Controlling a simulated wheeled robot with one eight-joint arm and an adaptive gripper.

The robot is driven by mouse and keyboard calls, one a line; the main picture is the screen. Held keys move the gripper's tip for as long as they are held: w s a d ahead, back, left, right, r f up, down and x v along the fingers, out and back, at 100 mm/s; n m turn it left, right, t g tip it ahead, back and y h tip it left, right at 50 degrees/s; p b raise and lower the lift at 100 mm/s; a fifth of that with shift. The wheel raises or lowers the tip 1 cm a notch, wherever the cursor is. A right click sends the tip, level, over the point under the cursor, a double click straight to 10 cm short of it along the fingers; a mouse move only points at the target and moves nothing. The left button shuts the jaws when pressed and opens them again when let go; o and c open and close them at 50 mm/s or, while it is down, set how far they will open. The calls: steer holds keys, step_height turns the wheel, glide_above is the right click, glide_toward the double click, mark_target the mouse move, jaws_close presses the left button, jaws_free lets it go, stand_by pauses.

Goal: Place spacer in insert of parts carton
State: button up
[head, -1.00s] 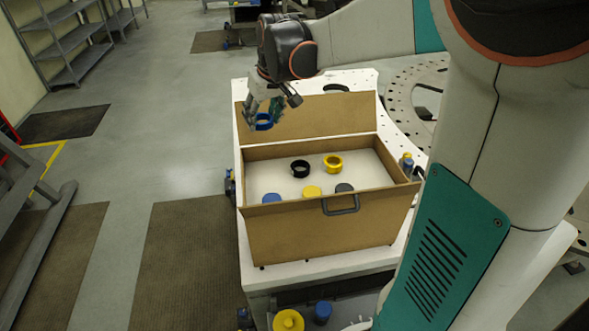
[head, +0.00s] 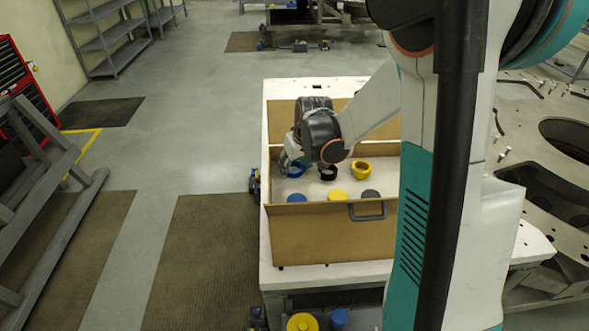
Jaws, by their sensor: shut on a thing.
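The parts carton (head: 330,240) is a brown open box with a grey handle on its front wall and its lid raised at the back. Its pale insert (head: 318,187) shows inside. My gripper (head: 291,167) reaches down into the back left of the carton, shut on a blue ring, the spacer (head: 295,172). The ring is at or just above the insert; I cannot tell if it touches. My wrist and fingers partly hide it.
A black ring (head: 328,174) and a yellow ring (head: 361,170) sit to its right. A blue (head: 297,198), a yellow (head: 337,195) and a grey round piece (head: 371,194) line the front. The carton stands on a white table (head: 277,90).

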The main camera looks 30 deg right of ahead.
steer(key=shift+w+f, duration=0.1)
steer(key=shift+f, duration=0.75)
steer(key=shift+s+f+b, duration=0.2)
steer(key=shift+f+b, duration=0.05)
steer(key=shift+b, duration=0.15)
steer(key=o, duration=1)
steer(key=shift+o, duration=0.4)
steer(key=shift+w, duration=0.1)
steer(key=shift+r, duration=0.1)
